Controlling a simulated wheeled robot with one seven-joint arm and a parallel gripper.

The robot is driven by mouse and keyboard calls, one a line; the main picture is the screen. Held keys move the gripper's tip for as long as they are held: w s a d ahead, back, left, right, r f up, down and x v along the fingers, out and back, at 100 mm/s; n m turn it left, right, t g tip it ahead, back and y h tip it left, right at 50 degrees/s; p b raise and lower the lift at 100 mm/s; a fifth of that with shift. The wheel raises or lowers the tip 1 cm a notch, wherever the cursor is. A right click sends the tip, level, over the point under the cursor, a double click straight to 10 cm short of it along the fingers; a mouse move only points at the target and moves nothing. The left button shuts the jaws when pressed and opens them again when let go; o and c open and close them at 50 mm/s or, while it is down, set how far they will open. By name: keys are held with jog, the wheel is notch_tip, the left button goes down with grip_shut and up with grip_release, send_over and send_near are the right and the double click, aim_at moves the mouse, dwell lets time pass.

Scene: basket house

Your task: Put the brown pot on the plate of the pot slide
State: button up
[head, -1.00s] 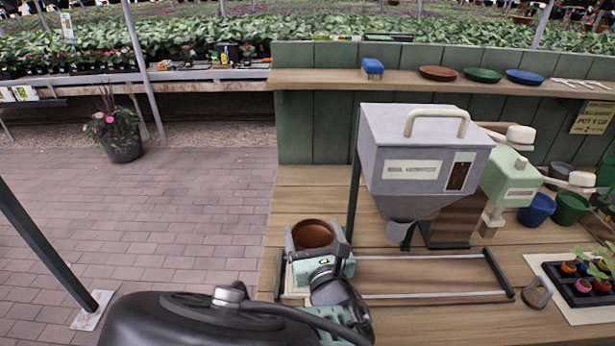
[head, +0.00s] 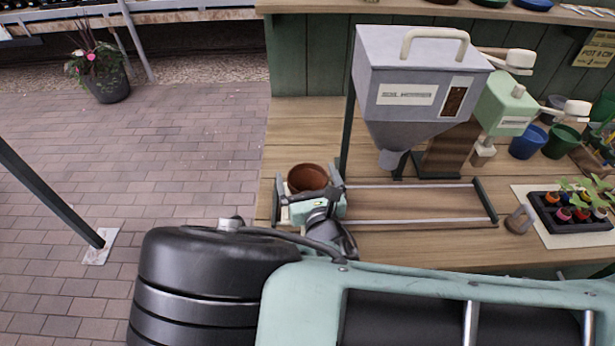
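The brown pot (head: 308,178) is upright at the left end of the pot slide, in the head view. The pot slide (head: 420,221) is a low frame on the wooden bench, with two pale rails running left to right between dark end bars. My gripper (head: 309,182) is at the pot, with one finger on its left and one on its right. Whether the fingers press on the pot or stand slightly apart is too small to tell. The gripper body hides the pot's lower front and what is under it, so the plate cannot be made out.
A grey hopper (head: 411,95) with a spout stands behind the slide's middle. A green dispenser (head: 505,105), blue pot (head: 528,142) and green pot (head: 563,145) stand to its right. The space between the rails is clear.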

jog(key=shift+r, duration=0.15)
